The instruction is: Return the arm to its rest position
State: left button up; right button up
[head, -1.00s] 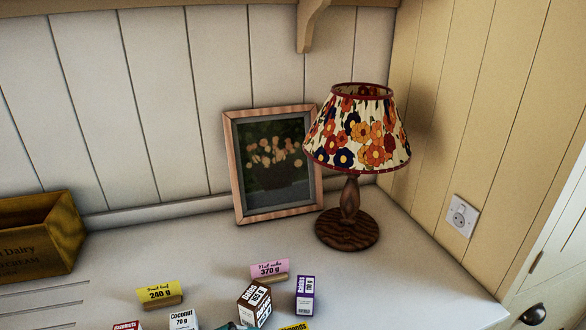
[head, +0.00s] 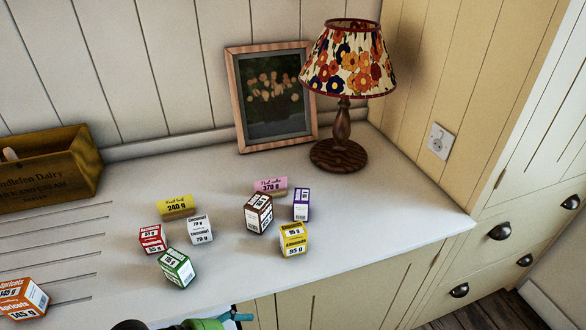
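Neither gripper shows clearly enough to place. At the bottom edge of the head view, a dark rounded piece and green and teal pieces just show in front of the counter. I cannot tell whether they belong to one of my arms. No gripper fingers can be made out among the boxes on the counter (head: 350,213).
Small boxes stand on the counter: red (head: 152,239), white coconut (head: 200,230), green (head: 176,268), brown (head: 258,213), purple (head: 301,205), yellow (head: 293,238), orange apricots (head: 22,299). Behind are a lamp (head: 340,153), picture frame (head: 236,100) and wooden crate (head: 45,180).

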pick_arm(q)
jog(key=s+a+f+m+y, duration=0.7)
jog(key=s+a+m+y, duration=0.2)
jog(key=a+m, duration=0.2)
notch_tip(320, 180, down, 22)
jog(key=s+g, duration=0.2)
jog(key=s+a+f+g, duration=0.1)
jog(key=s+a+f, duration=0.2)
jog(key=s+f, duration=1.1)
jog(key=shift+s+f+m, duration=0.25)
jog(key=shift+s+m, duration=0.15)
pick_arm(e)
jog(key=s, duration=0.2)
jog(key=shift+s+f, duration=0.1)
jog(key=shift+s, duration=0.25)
